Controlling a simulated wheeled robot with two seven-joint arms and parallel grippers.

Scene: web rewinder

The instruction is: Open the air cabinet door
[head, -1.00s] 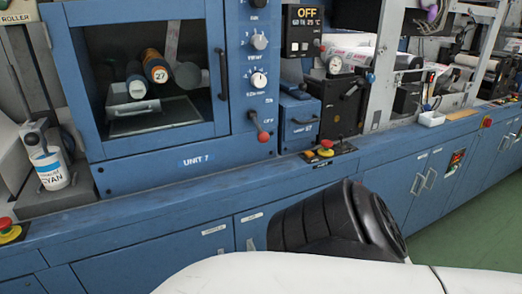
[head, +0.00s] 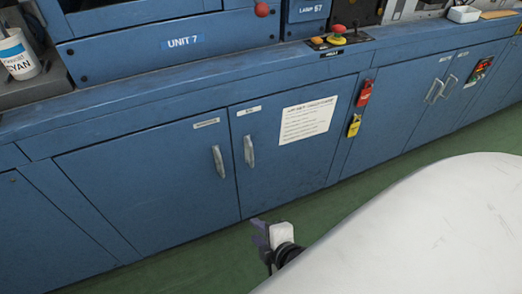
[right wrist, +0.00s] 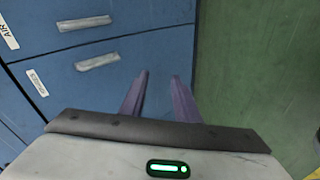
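The air cabinet door (head: 290,165) is a blue door below the ledge, with a short label at its top left and a white notice. Its upright silver handle (head: 249,151) is near its left edge. In the right wrist view the "AIR" label (right wrist: 8,30) is at the top left, and that door's handle (right wrist: 84,23) is at the top. My right gripper (head: 262,233) is low in front of the door, below the handle and apart from it. In the right wrist view its two fingers (right wrist: 160,85) are spread with nothing between them. My left gripper is not in view.
The neighbouring left door (head: 150,185) has its own handle (head: 218,161), close to the air door's handle. A red emergency button (head: 339,29) sits on the ledge above. Green floor (head: 200,262) is clear in front.

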